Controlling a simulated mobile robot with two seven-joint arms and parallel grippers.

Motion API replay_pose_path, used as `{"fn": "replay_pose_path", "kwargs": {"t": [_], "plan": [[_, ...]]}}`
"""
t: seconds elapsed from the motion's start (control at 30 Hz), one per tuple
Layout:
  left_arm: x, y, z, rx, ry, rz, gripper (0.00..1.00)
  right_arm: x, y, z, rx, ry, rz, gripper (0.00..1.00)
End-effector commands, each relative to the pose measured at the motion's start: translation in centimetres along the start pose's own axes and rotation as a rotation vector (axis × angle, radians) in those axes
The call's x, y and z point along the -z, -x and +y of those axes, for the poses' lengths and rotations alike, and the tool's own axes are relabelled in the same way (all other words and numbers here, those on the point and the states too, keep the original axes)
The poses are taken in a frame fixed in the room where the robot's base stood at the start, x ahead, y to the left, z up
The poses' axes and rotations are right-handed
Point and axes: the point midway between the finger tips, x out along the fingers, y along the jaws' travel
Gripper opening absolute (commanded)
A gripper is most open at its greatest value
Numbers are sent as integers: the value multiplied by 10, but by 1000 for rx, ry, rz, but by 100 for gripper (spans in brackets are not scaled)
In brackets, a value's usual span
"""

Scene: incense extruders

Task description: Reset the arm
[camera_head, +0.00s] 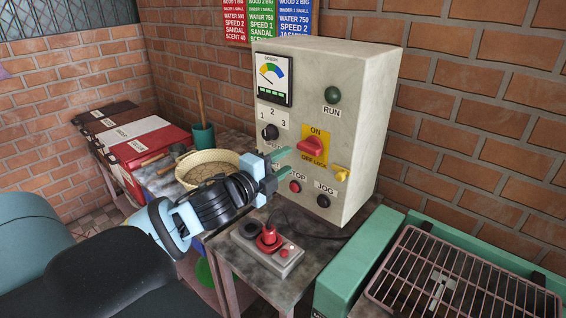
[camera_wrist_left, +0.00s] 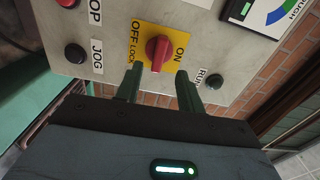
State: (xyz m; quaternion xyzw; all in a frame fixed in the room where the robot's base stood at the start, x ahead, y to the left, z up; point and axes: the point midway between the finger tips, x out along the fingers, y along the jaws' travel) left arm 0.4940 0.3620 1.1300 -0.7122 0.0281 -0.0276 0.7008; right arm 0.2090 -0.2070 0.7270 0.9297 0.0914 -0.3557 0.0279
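My left gripper (camera_head: 285,163) reaches in from the left in the head view, in front of the pale control box (camera_head: 358,90). Its two green fingers are apart with nothing between them. In the left wrist view the open fingers (camera_wrist_left: 158,78) point at the box face, and the red knob (camera_wrist_left: 158,53) on the yellow ON / OFF LOCK plate (camera_wrist_left: 176,36) shows beyond them. The fingers look clear of the knob. In the head view the red knob (camera_head: 313,146) sits right of the fingertips. My right gripper is not in view.
The box also carries a green RUN button (camera_head: 333,95), a selector (camera_head: 270,132), a yellow padlock (camera_head: 341,173) and a black JOG button (camera_head: 323,201). A woven basket (camera_head: 207,166) and wire rack (camera_head: 440,280) flank the table.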

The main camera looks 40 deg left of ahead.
Motion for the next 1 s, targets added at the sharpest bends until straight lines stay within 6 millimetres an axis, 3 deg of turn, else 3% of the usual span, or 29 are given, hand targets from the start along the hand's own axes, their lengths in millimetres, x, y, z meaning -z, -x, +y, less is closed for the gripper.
{"fn": "replay_pose_path", "kwargs": {"t": [0.3, 0.43, 0.57, 0.67, 0.8, 0.9, 1.0], "plan": [[0, 0, 1, -2, 3, -1, 38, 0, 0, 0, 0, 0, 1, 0], [4, 6, 24, -53, 70, -24, 38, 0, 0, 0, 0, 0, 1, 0], [16, 30, 83, -192, 249, -102, 38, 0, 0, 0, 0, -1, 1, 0], [30, 61, 138, -337, 425, -200, 38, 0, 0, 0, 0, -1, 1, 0], [54, 119, 205, -540, 660, -364, 38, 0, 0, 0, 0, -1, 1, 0], [74, 165, 243, -679, 809, -494, 38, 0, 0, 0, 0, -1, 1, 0], [92, 205, 267, -788, 920, -610, 38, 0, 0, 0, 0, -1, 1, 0]]}}
